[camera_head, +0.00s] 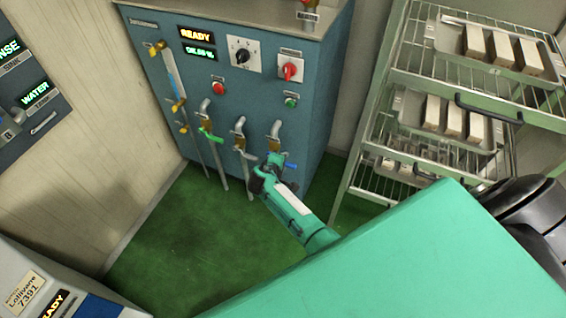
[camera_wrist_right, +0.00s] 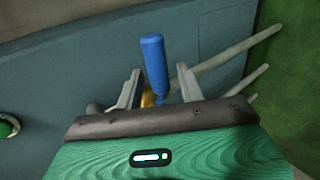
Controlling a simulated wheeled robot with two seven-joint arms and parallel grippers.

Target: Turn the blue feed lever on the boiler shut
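The blue feed lever (camera_head: 291,165) is on the lower right of the boiler's (camera_head: 234,110) front, at the rightmost pipe, its handle sticking out to the right in the head view. My right gripper (camera_head: 270,168) is at this valve and hides part of it. In the right wrist view the blue lever (camera_wrist_right: 153,62) stands between the two fingers of the right gripper (camera_wrist_right: 160,88), with gaps on both sides. The fingers are open. The lever's pivot is partly hidden behind the gripper's body. My left gripper is not in view.
A green lever (camera_head: 208,134) and yellow valves (camera_head: 178,105) sit further left on the boiler, with a red knob (camera_head: 290,71) above. A wire rack (camera_head: 372,140) with trays stands close on the right. The green floor (camera_head: 180,240) in front is clear.

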